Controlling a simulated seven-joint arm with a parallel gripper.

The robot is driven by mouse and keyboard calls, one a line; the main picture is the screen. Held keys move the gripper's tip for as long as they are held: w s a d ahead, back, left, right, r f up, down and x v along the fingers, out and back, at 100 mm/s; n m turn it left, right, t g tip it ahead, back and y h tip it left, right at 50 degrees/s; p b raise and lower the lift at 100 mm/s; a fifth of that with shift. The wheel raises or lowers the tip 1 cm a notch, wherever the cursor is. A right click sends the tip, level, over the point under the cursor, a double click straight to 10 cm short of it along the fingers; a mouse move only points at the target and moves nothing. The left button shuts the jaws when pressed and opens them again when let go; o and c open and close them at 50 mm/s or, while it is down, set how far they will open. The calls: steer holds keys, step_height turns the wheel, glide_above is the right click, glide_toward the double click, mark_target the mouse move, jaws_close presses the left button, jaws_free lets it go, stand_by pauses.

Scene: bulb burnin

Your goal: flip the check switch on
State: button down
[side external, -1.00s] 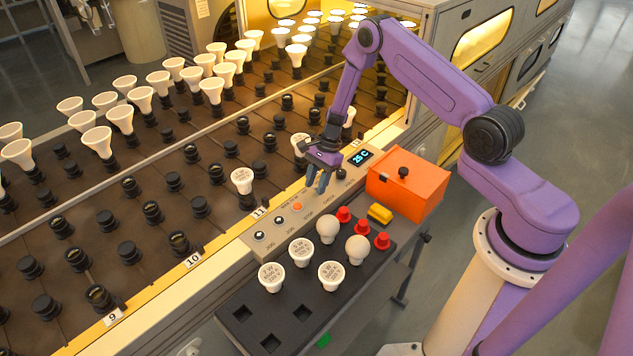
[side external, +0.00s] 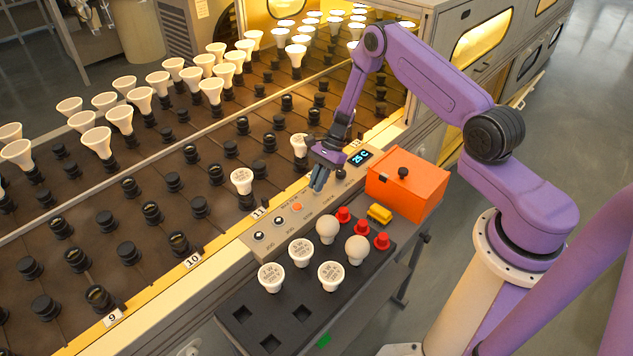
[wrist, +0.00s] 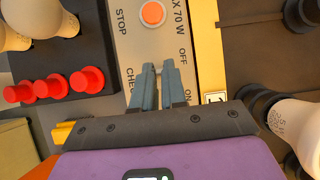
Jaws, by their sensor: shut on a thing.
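My gripper (side external: 319,184) points down at the grey control panel (side external: 277,226) beside the conveyor. In the wrist view its two blue-grey fingers (wrist: 160,72) straddle a spot by the lettering "CHECK", "OFF" and "ON". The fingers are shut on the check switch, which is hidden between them. I cannot tell which way the switch is tilted. An orange stop button (wrist: 152,14) sits on the same panel by the "STOP" label. The panel's display (side external: 361,157) reads 25 C.
An orange box (side external: 408,186) with a black knob stands right of the panel. Bulbs in sockets (side external: 242,181) stand on the conveyor close behind the panel.

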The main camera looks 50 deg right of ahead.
steer(key=shift+d+f+y, duration=0.1)
steer(key=shift+d+y, duration=0.25)
steer(key=shift+y, duration=0.6)
steer(key=shift+d+f+y, duration=0.1)
steer(key=shift+d+y, duration=0.3)
steer(key=shift+y, duration=0.6)
steer(key=shift+d+f+y, duration=0.1)
steer(key=shift+d+y, duration=0.25)
steer(key=shift+y, duration=0.6)
steer(key=c, duration=1.2)
jaws_free()
steer(key=shift+d, duration=0.1)
steer(key=v, duration=1.7)
steer(key=shift+d, duration=0.15)
